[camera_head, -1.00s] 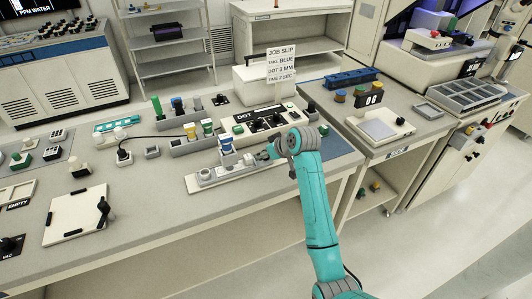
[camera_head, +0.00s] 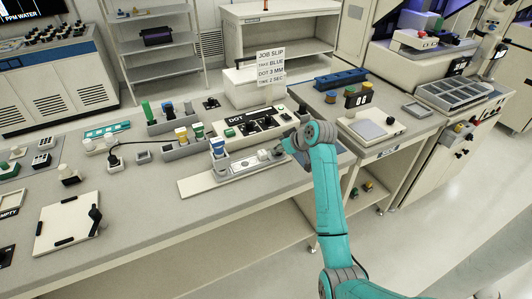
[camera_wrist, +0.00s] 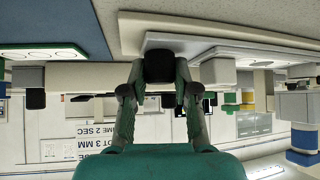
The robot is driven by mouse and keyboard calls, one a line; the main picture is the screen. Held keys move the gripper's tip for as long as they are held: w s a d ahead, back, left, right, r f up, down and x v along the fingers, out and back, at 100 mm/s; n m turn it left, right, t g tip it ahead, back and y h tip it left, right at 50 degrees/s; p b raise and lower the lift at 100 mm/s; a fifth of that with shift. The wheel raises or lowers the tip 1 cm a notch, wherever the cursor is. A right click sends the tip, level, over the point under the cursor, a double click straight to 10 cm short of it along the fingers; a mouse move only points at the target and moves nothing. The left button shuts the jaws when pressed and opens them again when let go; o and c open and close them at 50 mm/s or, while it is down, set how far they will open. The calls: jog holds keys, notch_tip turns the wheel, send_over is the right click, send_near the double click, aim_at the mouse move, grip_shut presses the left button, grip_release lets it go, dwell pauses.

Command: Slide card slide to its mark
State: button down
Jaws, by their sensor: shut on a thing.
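The card slide (camera_head: 240,166) is a low grey carriage with small raised parts, on a long pale base (camera_head: 193,186) near the front of the bench. The base's left end is bare. My gripper (camera_head: 279,152) is at the slide's right end, mostly hidden by my wrist in the head view. In the wrist view, which looks upside down, my gripper (camera_wrist: 160,72) is shut on a dark knob (camera_wrist: 160,66) of the slide. I cannot make out the mark.
A white board (camera_head: 67,225) lies at the left. The front strip of the bench is clear.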

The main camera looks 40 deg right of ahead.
jog(key=shift+s+d, duration=0.15)
jog(key=shift+d, duration=0.35)
jog(key=c, duration=0.9)
grip_release()
jog(key=shift+d, duration=0.15)
jog(key=shift+o, duration=0.2)
jog(key=v, duration=1.2)
